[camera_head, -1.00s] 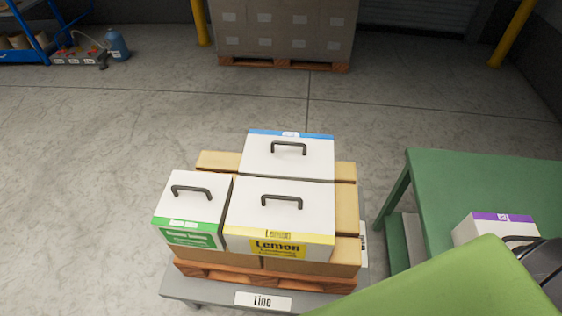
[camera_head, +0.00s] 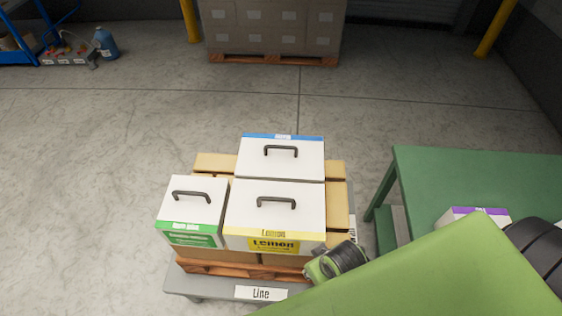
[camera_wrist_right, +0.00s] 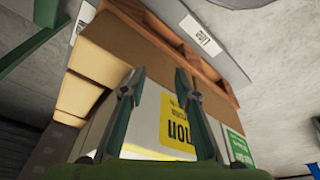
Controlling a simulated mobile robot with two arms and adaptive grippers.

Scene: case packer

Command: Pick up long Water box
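A white box with a blue stripe (camera_head: 281,160) and a black top handle stands at the back of the stack in the head view; its label is too small to read, so I cannot confirm it is the Water box. In front of it is a white Lemon box (camera_head: 274,216) with a yellow label, also in the right wrist view (camera_wrist_right: 176,122). A smaller white box with a green label (camera_head: 192,210) stands at its left. My right gripper (camera_wrist_right: 157,78) is open and empty, its fingers apart in front of the Lemon side. My left gripper is out of view.
The boxes rest on tan cartons (camera_head: 214,162) over a wooden pallet (camera_head: 215,270) on a grey stand marked Line (camera_head: 205,287). A green table (camera_head: 480,180) at right holds a white box with a purple stripe (camera_head: 480,213).

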